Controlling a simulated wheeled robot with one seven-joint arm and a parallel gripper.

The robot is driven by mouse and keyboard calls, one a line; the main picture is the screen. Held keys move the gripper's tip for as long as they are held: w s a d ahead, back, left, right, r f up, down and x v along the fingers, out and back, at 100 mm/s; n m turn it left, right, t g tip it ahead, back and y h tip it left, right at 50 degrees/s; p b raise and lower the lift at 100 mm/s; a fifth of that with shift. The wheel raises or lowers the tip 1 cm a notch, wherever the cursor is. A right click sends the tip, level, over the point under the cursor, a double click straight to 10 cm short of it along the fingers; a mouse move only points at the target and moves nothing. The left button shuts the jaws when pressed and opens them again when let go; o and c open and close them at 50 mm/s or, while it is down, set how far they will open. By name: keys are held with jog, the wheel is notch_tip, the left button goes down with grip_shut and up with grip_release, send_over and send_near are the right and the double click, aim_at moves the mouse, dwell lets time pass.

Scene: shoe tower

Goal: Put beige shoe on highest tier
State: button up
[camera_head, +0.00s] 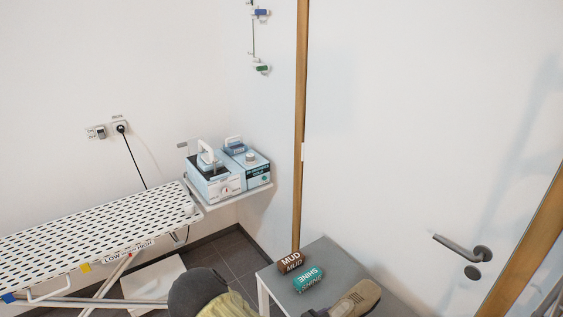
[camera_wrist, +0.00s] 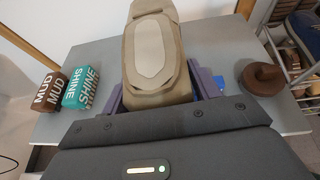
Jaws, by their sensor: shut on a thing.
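The beige shoe (camera_wrist: 153,52) is in the wrist view, sole side facing the camera, between the purple fingers of my gripper (camera_wrist: 165,92). My gripper is shut on it. The shoe appears over the grey table; I cannot tell whether it still touches the top. In the head view the beige shoe (camera_head: 358,299) shows at the bottom edge, partly cut off. A shoe rack (camera_wrist: 296,50) with dark shoes on it stands at the right edge of the wrist view, only partly visible. Its highest tier cannot be made out.
The grey table (camera_head: 281,279) carries a brown MUD box (camera_head: 291,262) and a teal SHINE box (camera_head: 309,278). A brown rounded object (camera_wrist: 263,77) lies at its right side. An ironing board (camera_head: 95,240) stands at left, and a door with a handle (camera_head: 462,246) is at right.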

aim_at(344, 309)
jog(key=shift+d+r, duration=0.1)
jog(key=shift+w+d+r+n+t+y, duration=0.3)
jog(key=shift+w+d+n+t, duration=0.2)
jog(key=shift+d, duration=0.15)
jog(key=shift+w+d+r+n+t+y, duration=0.15)
jog(key=shift+w+d+n+t+y, duration=0.3)
jog(key=shift+w+n+t+y, duration=0.2)
jog(key=shift+w+d+n+t+y, duration=0.15)
jog(key=shift+w+n+t+y, duration=0.35)
jog(key=shift+n+y, duration=0.3)
jog(key=shift+w+f+n+t+y, duration=0.15)
jog(key=shift+f+n+t+y, duration=0.2)
jog(key=shift+n+y, duration=0.15)
jog(key=shift+w+f+n+y, duration=0.1)
jog(key=shift+f+n+y, duration=0.25)
jog(key=shift+n+y, duration=0.3)
jog(key=a+f+n+y, duration=0.1)
jog(key=y, duration=0.1)
jog(key=s+a+f+n+t+y, duration=0.1)
jog(key=f+n, duration=0.1)
jog(key=shift+s+f+y, duration=0.2)
jog(key=shift+f+y, duration=0.1)
jog(key=shift+y, duration=0.1)
jog(key=shift+s+a+f+n+y, duration=0.4)
jog(key=shift+n+y, duration=0.1)
jog(key=shift+n, duration=0.1)
jog(key=shift+w+d, duration=0.1)
